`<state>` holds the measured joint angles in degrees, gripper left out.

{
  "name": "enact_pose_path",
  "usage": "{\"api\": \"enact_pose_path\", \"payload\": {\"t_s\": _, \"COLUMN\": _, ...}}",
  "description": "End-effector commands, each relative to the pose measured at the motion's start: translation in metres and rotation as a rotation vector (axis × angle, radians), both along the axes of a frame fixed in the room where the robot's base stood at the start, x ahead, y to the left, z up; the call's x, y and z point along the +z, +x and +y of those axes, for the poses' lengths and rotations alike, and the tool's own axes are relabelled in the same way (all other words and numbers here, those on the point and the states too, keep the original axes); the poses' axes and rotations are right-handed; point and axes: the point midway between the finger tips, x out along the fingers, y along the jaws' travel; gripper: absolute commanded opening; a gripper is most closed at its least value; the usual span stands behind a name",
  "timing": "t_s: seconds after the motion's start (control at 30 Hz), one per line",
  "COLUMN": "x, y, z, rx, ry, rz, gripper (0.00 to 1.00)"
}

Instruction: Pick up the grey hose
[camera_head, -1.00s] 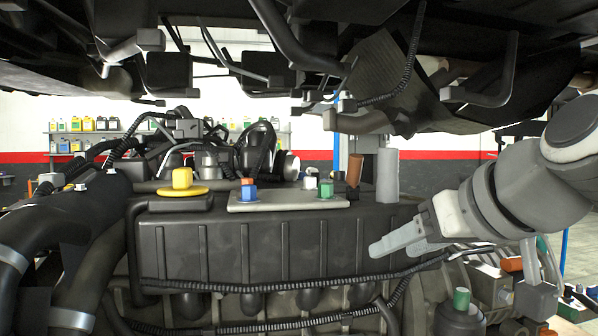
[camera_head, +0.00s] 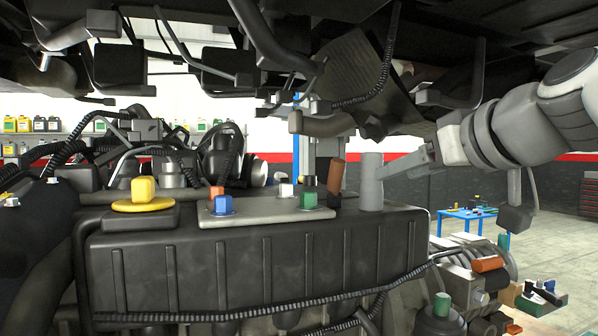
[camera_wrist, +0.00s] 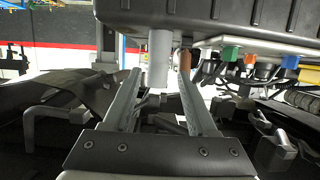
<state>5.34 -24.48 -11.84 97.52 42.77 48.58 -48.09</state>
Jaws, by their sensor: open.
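The grey hose (camera_head: 372,182) is a short upright grey cylinder at the right end of the black engine block's top. My gripper (camera_head: 388,173) reaches in from the right, at the hose's height, with its fingertips close beside it. In the wrist view, which looks upside down, the hose (camera_wrist: 160,55) hangs from the block between the lines of my open fingers (camera_wrist: 159,76). I cannot tell whether the fingertips touch it or how far they reach around it.
A brown-orange cylinder (camera_head: 336,175) stands just left of the hose. The engine block (camera_head: 240,265) carries a grey plate (camera_head: 265,210) with coloured caps and a yellow cap (camera_head: 143,190). Dark car underbody parts (camera_head: 350,65) hang low above. A blue table (camera_head: 465,217) stands behind right.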

Motion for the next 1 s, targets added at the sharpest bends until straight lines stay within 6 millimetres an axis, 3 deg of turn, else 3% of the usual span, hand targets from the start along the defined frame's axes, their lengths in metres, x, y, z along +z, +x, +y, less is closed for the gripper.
{"api": "enact_pose_path", "payload": {"t_s": 0.1, "x": -0.007, "y": 0.025, "z": 0.008, "rx": 0.000, "ry": 0.001, "rz": 0.005, "gripper": 0.58}}
{"api": "enact_pose_path", "payload": {"t_s": 0.3, "x": -0.016, "y": 0.055, "z": 0.018, "rx": 0.000, "ry": 0.000, "rz": 0.002, "gripper": 0.58}}
{"api": "enact_pose_path", "payload": {"t_s": 0.53, "x": -0.017, "y": 0.069, "z": 0.022, "rx": 0.000, "ry": 0.000, "rz": 0.001, "gripper": 0.58}}
{"api": "enact_pose_path", "payload": {"t_s": 0.8, "x": -0.019, "y": 0.106, "z": 0.033, "rx": 0.001, "ry": -0.001, "rz": 0.003, "gripper": 0.58}}
{"api": "enact_pose_path", "payload": {"t_s": 1.0, "x": -0.023, "y": 0.114, "z": 0.035, "rx": -0.001, "ry": 0.000, "rz": 0.000, "gripper": 0.58}}
